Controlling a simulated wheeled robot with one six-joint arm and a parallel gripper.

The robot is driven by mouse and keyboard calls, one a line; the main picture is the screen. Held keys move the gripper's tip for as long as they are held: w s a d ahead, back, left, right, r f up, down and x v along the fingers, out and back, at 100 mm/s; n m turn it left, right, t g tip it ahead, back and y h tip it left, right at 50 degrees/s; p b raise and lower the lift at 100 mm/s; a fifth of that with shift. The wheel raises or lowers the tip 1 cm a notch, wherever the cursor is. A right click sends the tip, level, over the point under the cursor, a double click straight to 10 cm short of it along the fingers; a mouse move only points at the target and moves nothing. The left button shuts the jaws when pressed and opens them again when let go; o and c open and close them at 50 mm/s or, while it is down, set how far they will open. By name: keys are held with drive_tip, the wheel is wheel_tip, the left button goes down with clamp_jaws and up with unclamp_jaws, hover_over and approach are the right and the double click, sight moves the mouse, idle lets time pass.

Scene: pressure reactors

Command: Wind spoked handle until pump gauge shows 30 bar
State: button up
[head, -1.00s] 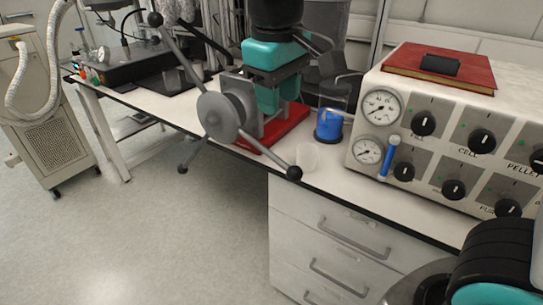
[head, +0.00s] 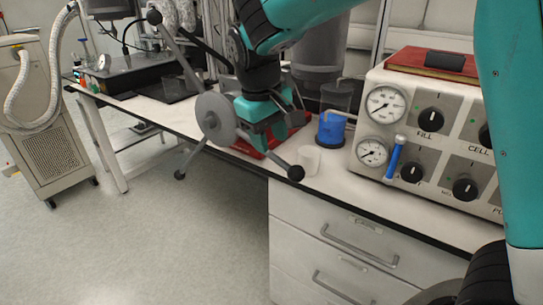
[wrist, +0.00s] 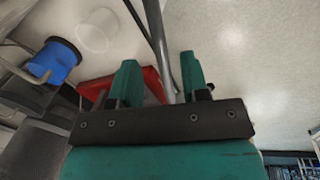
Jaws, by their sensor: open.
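The grey spoked handle (head: 211,119) stands at the bench's front edge. Its spokes end in dark ball knobs: one at upper left (head: 154,17), one at lower left (head: 180,175), one at lower right (head: 296,173). My gripper (head: 246,143) is open beside the hub, over the lower-right spoke. In the wrist view a grey spoke (wrist: 160,45) runs between my two teal fingers (wrist: 160,78); I cannot tell whether they touch it. Two round gauges, upper (head: 385,104) and lower (head: 372,152), sit on the control panel; their readings are too small to tell.
A blue-based container (head: 331,130) and a clear cup (head: 309,159) stand right of the handle. A red base (head: 246,149) lies behind it. A red book (head: 432,62) rests on the panel box. A beige cabinet (head: 47,130) with a white hose stands left. Floor in front is open.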

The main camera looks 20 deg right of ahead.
sight(272, 154)
drive_tip(key=shift+w+d+f, duration=0.1)
drive_tip(key=shift+d+f, duration=0.1)
drive_tip(key=shift+f, duration=0.8)
drive_tip(key=shift+d+f, duration=0.15)
drive_tip(key=shift+f, duration=0.8)
clamp_jaws()
